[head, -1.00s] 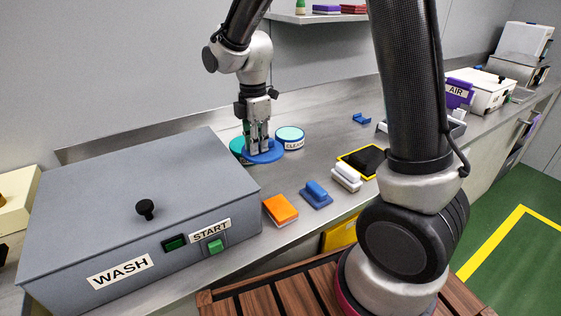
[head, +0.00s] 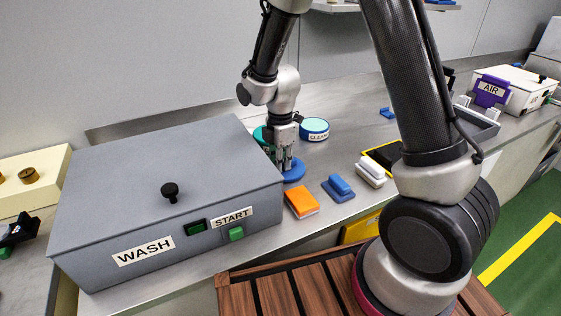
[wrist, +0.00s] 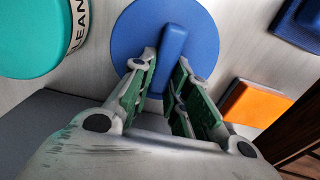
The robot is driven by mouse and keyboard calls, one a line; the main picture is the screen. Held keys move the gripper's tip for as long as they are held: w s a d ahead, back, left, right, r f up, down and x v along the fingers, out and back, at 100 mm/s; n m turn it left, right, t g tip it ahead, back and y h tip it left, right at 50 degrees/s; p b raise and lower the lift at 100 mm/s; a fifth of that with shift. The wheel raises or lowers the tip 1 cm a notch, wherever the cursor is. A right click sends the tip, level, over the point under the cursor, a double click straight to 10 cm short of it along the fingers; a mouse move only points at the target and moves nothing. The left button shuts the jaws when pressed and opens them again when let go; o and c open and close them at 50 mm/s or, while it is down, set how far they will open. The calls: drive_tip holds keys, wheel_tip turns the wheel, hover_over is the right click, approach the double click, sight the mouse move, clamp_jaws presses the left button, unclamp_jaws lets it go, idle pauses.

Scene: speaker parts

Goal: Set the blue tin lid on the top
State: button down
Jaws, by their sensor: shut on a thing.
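The blue tin lid (head: 293,171) is a flat disc with a raised bar. My gripper (head: 284,163) is shut on that bar, low over the bench beside the wash box. The wrist view shows the lid (wrist: 205,45) with its bar between my fingertips (wrist: 163,85). I cannot tell if it touches the bench. A green-teal round thing (head: 262,134) is partly hidden behind my gripper. A teal round top (wrist: 40,40) lies left of the lid in the wrist view.
The grey wash box (head: 110,190) with a black knob stands close left of my gripper. An orange sponge (head: 301,203), a blue block (head: 339,188) and a white block (head: 371,171) lie along the front edge.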

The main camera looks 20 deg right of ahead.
drive_tip(key=shift+f, duration=0.1)
drive_tip(key=c, duration=1.4)
unclamp_jaws()
drive_tip(key=shift+o, duration=0.2)
wheel_tip(320, 180, up, 12)
drive_tip(key=s+d+r+m+t, duration=0.2)
drive_tip(key=s+d+r+m, duration=0.7)
drive_tip(key=d+r, duration=0.2)
drive_tip(key=s+d+r+m+t, duration=0.2)
drive_tip(key=s+d+m, duration=0.5)
drive_tip(key=s+m, duration=0.4)
drive_tip(key=shift+s+r, duration=0.5)
drive_tip(key=shift+s, duration=0.75)
drive_tip(key=shift+d, duration=0.1)
